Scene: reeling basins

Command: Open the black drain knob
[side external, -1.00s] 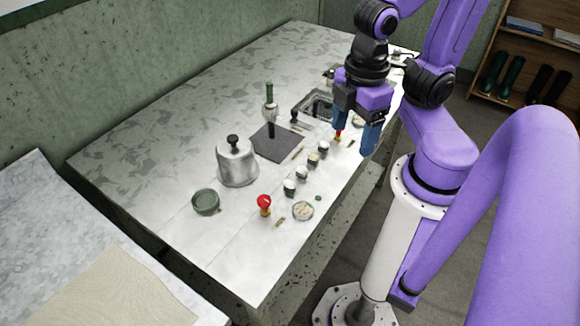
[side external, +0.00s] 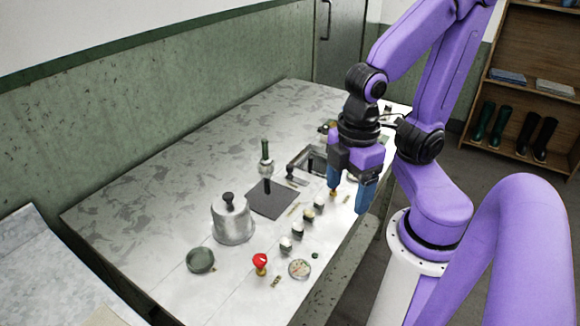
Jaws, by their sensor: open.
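My gripper (side external: 348,199) points down over the far right part of the bench, with its two blue fingers apart and nothing seen between them. A small black knob (side external: 290,172) stands at the near left corner of the sunken basin (side external: 305,158), to the left of my gripper. I cannot tell for sure that it is the drain knob.
A metal pot with a black lid knob (side external: 232,222), a green bowl (side external: 201,260), a red knob (side external: 260,262) and a round dish (side external: 299,268) stand nearer. The bench's left half (side external: 145,195) is clear.

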